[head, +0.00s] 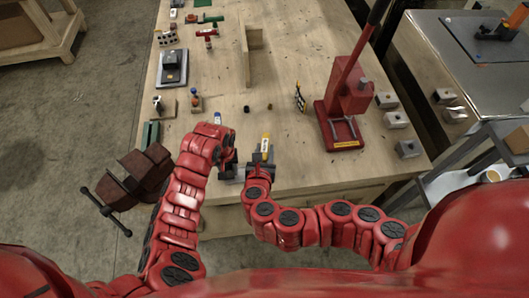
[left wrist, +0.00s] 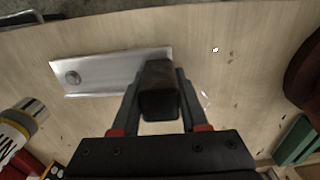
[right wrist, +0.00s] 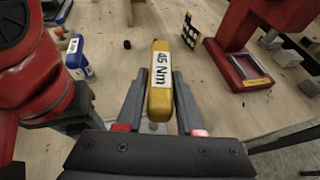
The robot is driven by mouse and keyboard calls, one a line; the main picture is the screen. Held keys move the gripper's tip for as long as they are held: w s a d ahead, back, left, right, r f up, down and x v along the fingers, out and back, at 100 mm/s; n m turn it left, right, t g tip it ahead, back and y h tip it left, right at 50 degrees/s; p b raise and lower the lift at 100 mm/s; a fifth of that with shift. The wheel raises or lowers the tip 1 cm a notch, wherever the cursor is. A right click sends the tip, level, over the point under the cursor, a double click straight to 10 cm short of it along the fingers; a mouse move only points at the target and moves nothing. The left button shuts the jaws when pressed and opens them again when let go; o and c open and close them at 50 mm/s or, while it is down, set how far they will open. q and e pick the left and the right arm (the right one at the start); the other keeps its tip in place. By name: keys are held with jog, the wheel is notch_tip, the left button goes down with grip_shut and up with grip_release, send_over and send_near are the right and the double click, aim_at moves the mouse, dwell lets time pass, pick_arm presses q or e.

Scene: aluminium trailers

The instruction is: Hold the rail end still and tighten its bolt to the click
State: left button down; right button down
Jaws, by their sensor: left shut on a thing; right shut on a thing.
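The aluminium rail (left wrist: 110,70) lies on the bench in the left wrist view, with a round bolt head (left wrist: 73,77) near its far left end. My left gripper (left wrist: 160,105), in the head view (head: 228,158), is shut on a dark block (left wrist: 160,85) at the rail's right end. Whether the block is fixed to the rail I cannot tell. My right gripper (right wrist: 158,105) is shut on a yellow torque tool (right wrist: 160,80) labelled "45 Nm", also in the head view (head: 265,148).
A blue tool (right wrist: 78,57) with a white label stands behind the grippers. A red lever press (head: 345,105) stands to the right, and a dark red vise (head: 140,180) sits at the bench's left edge. The bench middle is mostly clear.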

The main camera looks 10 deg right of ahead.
pick_arm(q)
jog(key=shift+c, duration=1.7)
grip_release()
notch_tip(320, 180, up, 12)
jog(key=shift+f, duration=0.1)
